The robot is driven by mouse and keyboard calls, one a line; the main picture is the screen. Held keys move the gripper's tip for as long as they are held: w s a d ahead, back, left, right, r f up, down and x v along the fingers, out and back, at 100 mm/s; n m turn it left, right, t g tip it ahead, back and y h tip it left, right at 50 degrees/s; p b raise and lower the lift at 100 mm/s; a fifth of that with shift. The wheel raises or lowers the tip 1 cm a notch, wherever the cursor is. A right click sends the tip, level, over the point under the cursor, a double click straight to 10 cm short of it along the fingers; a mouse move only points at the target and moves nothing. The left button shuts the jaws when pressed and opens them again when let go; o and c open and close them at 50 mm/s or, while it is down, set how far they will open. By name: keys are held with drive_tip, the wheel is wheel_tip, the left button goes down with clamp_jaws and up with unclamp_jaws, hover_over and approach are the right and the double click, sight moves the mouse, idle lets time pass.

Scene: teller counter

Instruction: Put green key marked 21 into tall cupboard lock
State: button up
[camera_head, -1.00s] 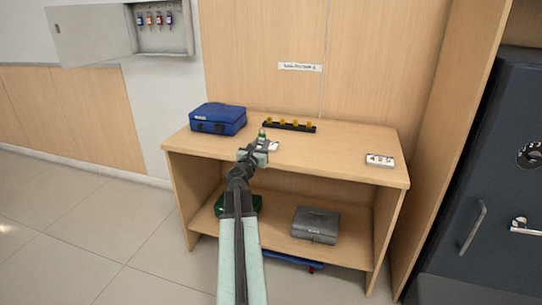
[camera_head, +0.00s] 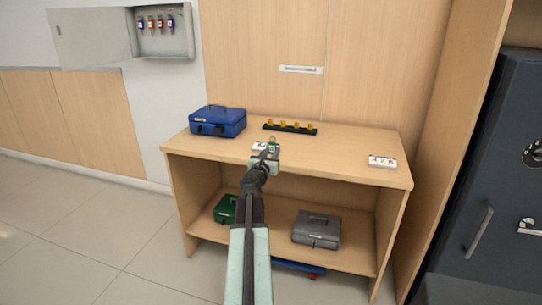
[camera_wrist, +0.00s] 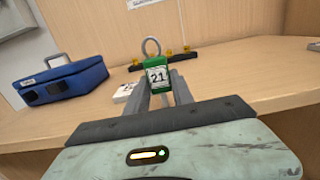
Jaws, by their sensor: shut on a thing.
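My gripper (camera_head: 268,157) is shut on the green key marked 21 (camera_wrist: 157,76), above the front of the wooden counter (camera_head: 335,155). In the wrist view, the green tag with a white label stands upright between the fingers, with a metal ring at its top. In the head view the key is small and partly hidden by the gripper. I cannot make out which thing is the tall cupboard lock. A dark tall metal cabinet (camera_head: 500,190) with a handle and dial stands at the far right.
A blue cash box (camera_head: 217,121) and a black strip with yellow pieces (camera_head: 290,128) are on the counter, with a number card (camera_head: 382,162) at right. A green box (camera_head: 225,208) and a grey box (camera_head: 316,229) sit below. An open key cabinet (camera_head: 165,42) hangs at left.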

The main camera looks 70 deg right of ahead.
drive_tip(key=o, duration=1.1)
drive_tip(key=shift+c, duration=0.2)
